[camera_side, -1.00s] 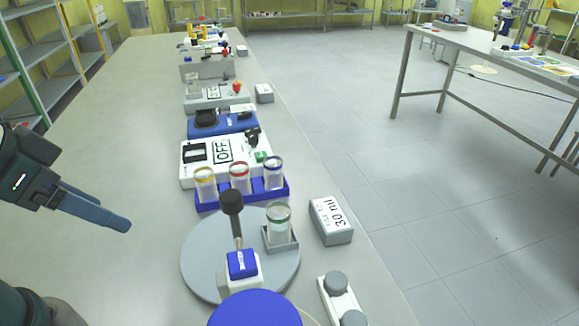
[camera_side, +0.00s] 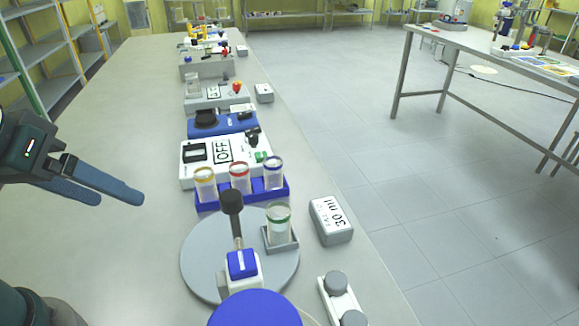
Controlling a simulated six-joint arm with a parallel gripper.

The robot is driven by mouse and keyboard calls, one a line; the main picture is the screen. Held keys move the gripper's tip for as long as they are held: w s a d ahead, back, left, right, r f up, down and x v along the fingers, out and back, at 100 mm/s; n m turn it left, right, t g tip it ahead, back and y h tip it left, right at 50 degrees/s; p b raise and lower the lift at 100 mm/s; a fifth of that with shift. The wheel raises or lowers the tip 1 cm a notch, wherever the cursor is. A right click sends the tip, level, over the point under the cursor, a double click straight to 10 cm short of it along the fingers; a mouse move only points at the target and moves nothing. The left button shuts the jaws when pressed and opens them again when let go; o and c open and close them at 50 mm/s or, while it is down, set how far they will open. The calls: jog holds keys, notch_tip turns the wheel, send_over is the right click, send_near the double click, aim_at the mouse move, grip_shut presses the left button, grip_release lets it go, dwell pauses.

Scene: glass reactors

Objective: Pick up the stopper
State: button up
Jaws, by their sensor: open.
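My gripper (camera_side: 121,198) is at the left of the picture, over bare table, with two blue-grey fingers apart and nothing between them. A grey round knob-like piece (camera_side: 336,283) sits on a white holder at the front right, with a second one (camera_side: 352,319) cut by the bottom edge. These look like stoppers, but I cannot tell for sure which thing is the stopper. My gripper is well to the left of them, touching nothing. A green-rimmed glass vessel (camera_side: 279,222) stands in a grey square holder on a round grey plate (camera_side: 203,262).
A blue rack (camera_side: 207,204) holds glass vessels with yellow, red and blue rims. A dark-headed upright device (camera_side: 231,201) stands on the plate. A grey box marked 30 ml (camera_side: 331,220) lies to the right. A white OFF unit (camera_side: 191,173) stands behind. The table's left side is clear.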

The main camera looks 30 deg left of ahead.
jog(key=w+d+r+n, duration=0.2)
jog(key=w+r+n, duration=0.1)
jog(key=w+n, duration=0.15)
jog(key=n+g+h, duration=0.4)
jog(key=n+g, duration=0.1)
jog(key=n, duration=0.9)
send_over(337, 279)
jog(key=s+a, duration=0.1)
jog(key=a, duration=0.1)
notch_tip(337, 279, down, 14)
jog(key=shift+a, duration=0.15)
jog(key=shift+x, duration=2.3)
jog(key=shift+w+r+m, duration=0.1)
jog(key=shift+m, duration=0.15)
grip_shut()
